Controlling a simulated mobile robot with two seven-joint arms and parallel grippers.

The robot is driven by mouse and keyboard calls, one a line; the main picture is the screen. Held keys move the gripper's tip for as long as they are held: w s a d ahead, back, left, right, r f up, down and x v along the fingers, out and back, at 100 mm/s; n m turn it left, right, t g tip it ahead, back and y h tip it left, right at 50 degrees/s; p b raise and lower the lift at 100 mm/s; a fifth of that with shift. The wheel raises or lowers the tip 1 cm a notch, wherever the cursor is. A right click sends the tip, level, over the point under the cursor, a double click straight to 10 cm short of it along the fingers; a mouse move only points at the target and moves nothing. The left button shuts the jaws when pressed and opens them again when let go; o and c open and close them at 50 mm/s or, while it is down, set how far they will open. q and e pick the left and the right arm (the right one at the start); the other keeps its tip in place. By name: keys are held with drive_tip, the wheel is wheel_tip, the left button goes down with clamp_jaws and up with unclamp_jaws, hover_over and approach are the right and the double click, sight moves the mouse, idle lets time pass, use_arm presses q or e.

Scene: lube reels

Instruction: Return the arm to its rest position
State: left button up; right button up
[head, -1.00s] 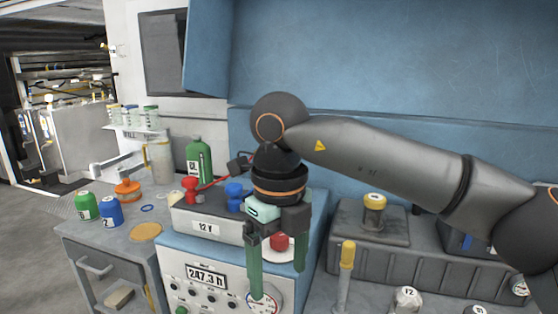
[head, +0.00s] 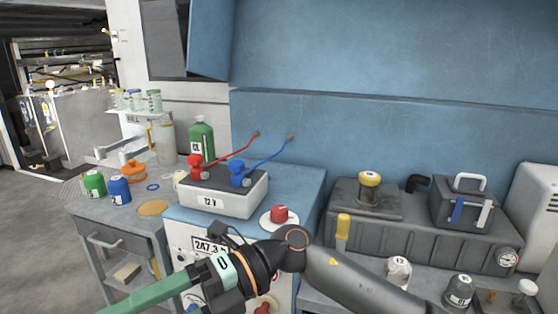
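My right arm comes in from the bottom right, low in front of the blue machine. Its gripper (head: 145,298) points to the lower left. One long green finger shows clearly; the other is mostly hidden or cut off by the bottom edge. The finger mounts sit apart, and I see nothing held between them. The gripper is in front of the panel with the hour display (head: 209,245) and hides part of it. My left arm and gripper are not in view.
A 12 V battery (head: 222,200) with red and blue clamps stands on the machine, beside a red knob (head: 279,213). Green and blue caps and an orange pot stand on the left bench (head: 185,235). A grey tank (head: 430,240) and several small bottles are at the right.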

drive_tip(key=w+d+m+t+y, duration=0.5)
drive_tip(key=w+m+t+y, duration=0.5)
drive_tip(key=m+t, duration=0.65)
drive_tip(key=w+d+f+m+t+h, duration=0.2)
drive_tip(key=d+f+m+t+h, duration=0.4)
drive_tip(key=f+m, duration=0.25)
drive_tip(key=w+d+f+m+t+h, duration=0.3)
drive_tip(key=d+f+m+t+h, duration=0.15)
drive_tip(key=f+m+h, duration=0.45)
drive_tip(key=s+d+f+m+g+h, duration=0.35)
drive_tip(key=s+d+f, duration=0.4)
drive_tip(key=f, duration=0.35)
drive_tip(key=s+d+f+m+g+h, duration=0.2)
drive_tip(key=s+d+f+m+g, duration=0.3)
drive_tip(key=s+f, duration=0.55)
use_arm(q)
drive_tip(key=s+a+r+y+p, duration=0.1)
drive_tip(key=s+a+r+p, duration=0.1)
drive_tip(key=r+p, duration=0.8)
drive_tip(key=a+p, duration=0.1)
drive_tip(key=p, duration=0.2)
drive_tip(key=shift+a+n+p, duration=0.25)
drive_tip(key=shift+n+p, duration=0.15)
use_arm(e)
drive_tip(key=d+r+h, duration=0.1)
drive_tip(key=d+r, duration=0.3)
drive_tip(key=r, duration=0.4)
drive_tip(key=shift+s+d+r, duration=0.25)
drive_tip(key=shift+s+r, duration=0.1)
drive_tip(key=shift+r, duration=0.05)
